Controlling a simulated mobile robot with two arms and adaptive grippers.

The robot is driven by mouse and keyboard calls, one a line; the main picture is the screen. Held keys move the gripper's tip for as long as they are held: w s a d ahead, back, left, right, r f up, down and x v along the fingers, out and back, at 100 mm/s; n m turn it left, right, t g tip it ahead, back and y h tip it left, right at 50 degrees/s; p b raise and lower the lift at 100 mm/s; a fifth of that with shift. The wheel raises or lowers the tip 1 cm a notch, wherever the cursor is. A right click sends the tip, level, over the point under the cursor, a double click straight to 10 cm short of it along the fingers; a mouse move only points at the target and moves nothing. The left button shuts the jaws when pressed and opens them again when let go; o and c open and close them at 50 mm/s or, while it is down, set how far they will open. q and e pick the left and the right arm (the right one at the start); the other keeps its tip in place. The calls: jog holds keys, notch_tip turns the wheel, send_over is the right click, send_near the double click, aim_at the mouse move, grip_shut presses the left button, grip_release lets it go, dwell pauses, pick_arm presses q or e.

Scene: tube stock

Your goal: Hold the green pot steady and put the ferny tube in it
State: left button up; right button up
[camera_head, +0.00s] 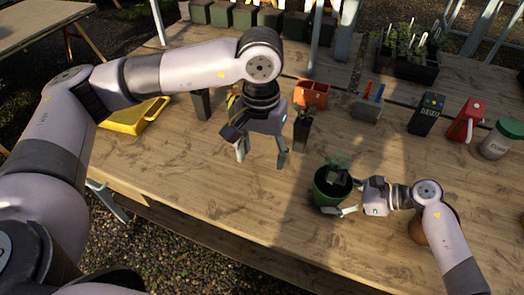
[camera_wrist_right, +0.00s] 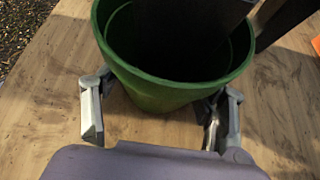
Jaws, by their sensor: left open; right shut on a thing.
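The green pot (camera_head: 326,197) stands on the table right of centre, and its rim and front wall (camera_wrist_right: 165,88) fill the upper part of the right wrist view. My right gripper (camera_head: 350,196) is shut on the pot, with a finger on each side of it in the wrist view. A dark tube with feathery green leaves, seemingly the ferny tube (camera_head: 337,177), sits inside the pot, its lower end hidden. A dark shape (camera_wrist_right: 185,30) fills the pot's inside in the wrist view. My left gripper (camera_head: 262,157) is open and empty, left of the pot and apart from it.
Another dark tube (camera_head: 302,132) stands just right of my left gripper. Behind are an orange divided box (camera_head: 311,93), a grey holder (camera_head: 368,107), a dark device (camera_head: 427,113), a red bottle (camera_head: 466,121) and a green-lidded jar (camera_head: 500,138). A yellow tray (camera_head: 135,117) lies left.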

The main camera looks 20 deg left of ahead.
jog(key=o, duration=0.9)
jog(key=shift+o, duration=0.2)
jog(key=v, duration=1.2)
jog(key=shift+f, duration=0.1)
